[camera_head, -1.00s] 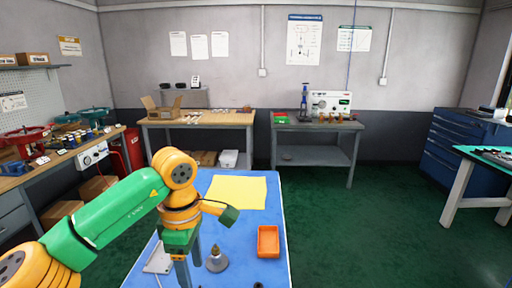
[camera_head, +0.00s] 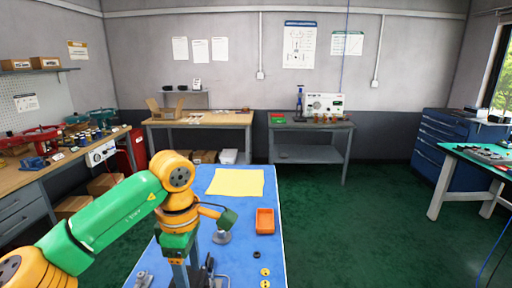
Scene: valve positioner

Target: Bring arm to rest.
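My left arm, green and orange, comes in from the left over the blue-topped table (camera_head: 238,262). My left gripper (camera_head: 186,272) points down beside a dark device at the near edge of the picture. Its grey fingers run to the bottom edge, so I cannot tell how far apart the tips are or whether they hold anything. My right arm and gripper are not in view.
On the table are a yellow sheet (camera_head: 236,182), an orange tray (camera_head: 265,221), a grey metal cone-shaped part (camera_head: 222,237) and several small round parts. A wooden workbench (camera_head: 205,119) and grey bench (camera_head: 312,126) stand behind. Green floor is open at right.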

